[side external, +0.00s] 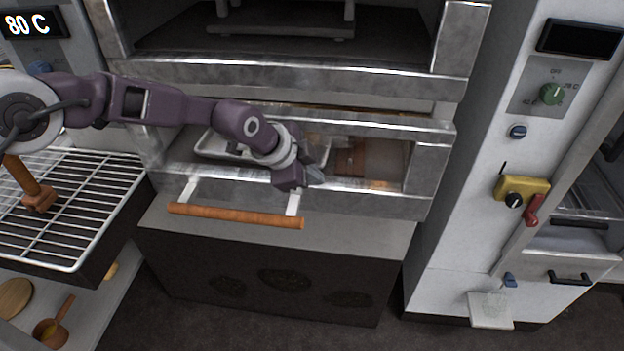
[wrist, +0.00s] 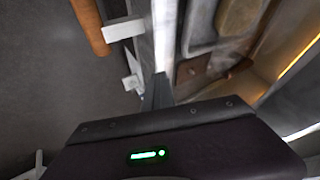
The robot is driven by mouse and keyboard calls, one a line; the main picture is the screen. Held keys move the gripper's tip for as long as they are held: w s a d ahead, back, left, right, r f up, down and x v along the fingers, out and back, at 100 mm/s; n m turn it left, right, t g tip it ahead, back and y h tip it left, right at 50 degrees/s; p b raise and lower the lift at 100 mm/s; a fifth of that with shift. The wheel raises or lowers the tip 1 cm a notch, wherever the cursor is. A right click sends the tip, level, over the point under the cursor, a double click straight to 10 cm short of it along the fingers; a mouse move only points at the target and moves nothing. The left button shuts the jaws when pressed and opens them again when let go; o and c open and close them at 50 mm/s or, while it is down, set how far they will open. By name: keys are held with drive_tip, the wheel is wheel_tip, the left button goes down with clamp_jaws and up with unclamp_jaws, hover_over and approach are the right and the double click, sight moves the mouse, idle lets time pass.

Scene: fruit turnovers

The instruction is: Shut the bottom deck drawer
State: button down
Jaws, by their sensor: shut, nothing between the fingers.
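The bottom deck drawer (side external: 340,192) has a metal front with a long orange-brown handle (side external: 235,215) on two pale brackets. It appears to stand open, since its inside shows behind the front; how far out it is I cannot tell. A metal tray (side external: 206,147) lies inside. My gripper (side external: 314,176) is shut and empty at the drawer front, right of the handle. In the wrist view, the fingertips (wrist: 157,92) are close to the front's metal rim (wrist: 165,30); contact is unclear. The handle (wrist: 90,25) is at the upper left there, and a brown piece (wrist: 238,14) lies on the tray.
An upper oven deck (side external: 290,75) is directly above. A wire rack (side external: 85,200) stands at left. The floor in front looks clear.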

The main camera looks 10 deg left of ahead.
drive_tip(key=shift+w, duration=0.9)
